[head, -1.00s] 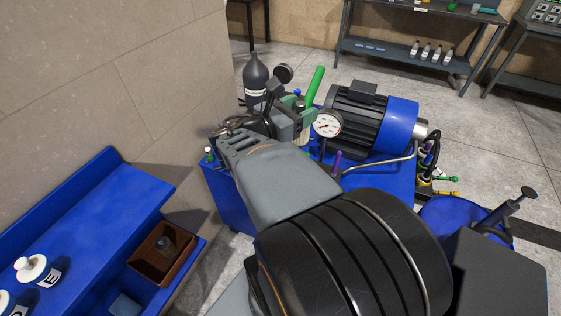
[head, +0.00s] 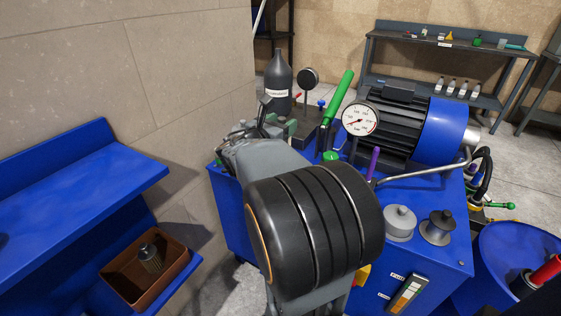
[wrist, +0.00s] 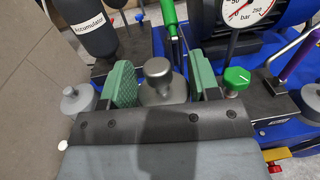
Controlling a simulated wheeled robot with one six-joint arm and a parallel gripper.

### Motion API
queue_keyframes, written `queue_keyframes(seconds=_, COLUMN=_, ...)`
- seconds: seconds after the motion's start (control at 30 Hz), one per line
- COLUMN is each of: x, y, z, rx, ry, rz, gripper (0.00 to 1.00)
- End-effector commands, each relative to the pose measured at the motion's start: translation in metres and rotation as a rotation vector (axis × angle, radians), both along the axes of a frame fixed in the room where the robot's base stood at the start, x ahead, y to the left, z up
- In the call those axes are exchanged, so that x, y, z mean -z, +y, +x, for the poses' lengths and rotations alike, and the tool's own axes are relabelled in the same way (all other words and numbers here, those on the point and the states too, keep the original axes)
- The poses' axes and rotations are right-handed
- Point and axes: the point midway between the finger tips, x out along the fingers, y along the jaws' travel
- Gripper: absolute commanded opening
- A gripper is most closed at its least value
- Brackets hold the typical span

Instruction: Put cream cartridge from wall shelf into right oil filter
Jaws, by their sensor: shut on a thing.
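My gripper (wrist: 163,82) has green pads closed on a grey metal lid-like piece (wrist: 158,70) with a round knob on top. It is over the blue machine, beside the black accumulator (wrist: 94,30). Whether the piece is seated or lifted I cannot tell, as its lower part is hidden. A similar grey knobbed piece (wrist: 76,101) stands left of the gripper. In the head view my arm hides most of the jaws and both grey pieces. I see no cream cartridge. A dark grey ribbed cartridge (head: 151,258) stands in a brown box (head: 117,282) at lower left.
A blue shelf unit (head: 85,185) is along the left wall. A pressure gauge (head: 360,118), green lever (head: 338,100) and blue motor (head: 440,128) crowd the machine. A grey knobbed lid (head: 400,222) and dark spool (head: 437,227) stand at its front right.

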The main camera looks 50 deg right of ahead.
Motion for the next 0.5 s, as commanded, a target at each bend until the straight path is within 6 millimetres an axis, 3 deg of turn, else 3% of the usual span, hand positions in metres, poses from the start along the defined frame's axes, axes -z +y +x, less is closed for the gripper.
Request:
queue_keyframes(seconds=0.3, x=0.038, y=-0.055, z=0.055, rx=0.000, ry=0.003, rz=0.001, gripper=0.16)
queue_keyframes(seconds=0.5, x=0.070, y=-0.074, z=0.074, rx=-0.001, ry=0.002, rz=0.001, gripper=0.16)
